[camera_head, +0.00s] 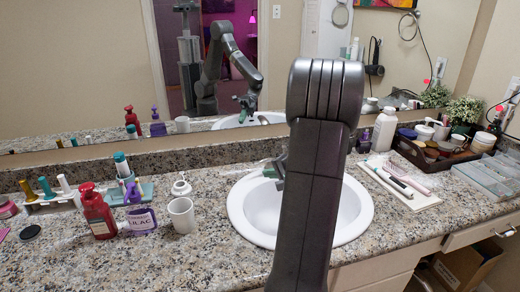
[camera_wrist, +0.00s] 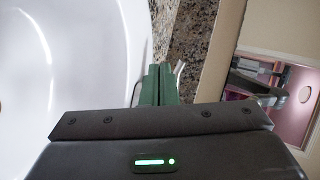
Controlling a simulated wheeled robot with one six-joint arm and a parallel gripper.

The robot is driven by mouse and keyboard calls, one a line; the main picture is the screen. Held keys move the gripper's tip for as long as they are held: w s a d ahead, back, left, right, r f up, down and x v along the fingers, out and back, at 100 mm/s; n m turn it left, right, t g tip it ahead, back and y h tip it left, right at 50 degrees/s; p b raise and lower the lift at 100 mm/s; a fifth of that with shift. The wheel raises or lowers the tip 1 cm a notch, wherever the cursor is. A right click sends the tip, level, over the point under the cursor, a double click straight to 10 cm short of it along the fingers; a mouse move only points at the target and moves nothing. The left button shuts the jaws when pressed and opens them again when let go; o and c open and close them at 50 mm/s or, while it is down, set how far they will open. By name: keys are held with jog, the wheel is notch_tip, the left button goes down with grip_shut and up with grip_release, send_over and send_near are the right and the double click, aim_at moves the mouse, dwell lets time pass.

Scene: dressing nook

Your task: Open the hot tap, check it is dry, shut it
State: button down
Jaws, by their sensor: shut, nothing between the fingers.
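The white sink basin (camera_head: 246,225) is set in the speckled granite counter; its middle is hidden behind my arm. My gripper (camera_head: 277,172) is over the back-left part of the basin, near its rim. In the wrist view my green gripper fingers (camera_wrist: 160,78) are together with nothing between them. A small metallic piece (camera_wrist: 179,68) shows just beside the fingertips, perhaps part of the tap; I cannot tell whether they touch. The hot tap is not clearly visible in the head view. No water shows in the visible part of the basin.
Left of the sink stand a white cup (camera_head: 181,215), a purple LILAC bottle (camera_head: 141,219) and a red pump bottle (camera_head: 98,212). Right of it are a white bottle (camera_head: 384,130), a tray with brushes (camera_head: 402,184) and a dark basket (camera_head: 432,158). A mirror (camera_head: 90,70) backs the counter.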

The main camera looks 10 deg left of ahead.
jog(key=w+a+r+n+h+p, duration=0.4)
jog(key=w+r+n+h+p, duration=0.15)
jog(key=r+n+p, duration=0.6)
jog(key=shift+n, duration=0.75)
jog(key=w+f, duration=0.1)
jog(key=f, duration=0.2)
jog(key=w+a+f, duration=0.1)
jog(key=f, duration=0.2)
jog(key=w+a+f+p, duration=0.1)
jog(key=f, duration=0.3)
jog(key=shift+a, duration=0.15)
jog(key=shift+s+d+f, duration=0.15)
jog(key=shift+s+d, duration=0.05)
jog(key=shift+s, duration=0.1)
jog(key=shift+f+b, duration=0.15)
jog(key=shift+b, duration=0.45)
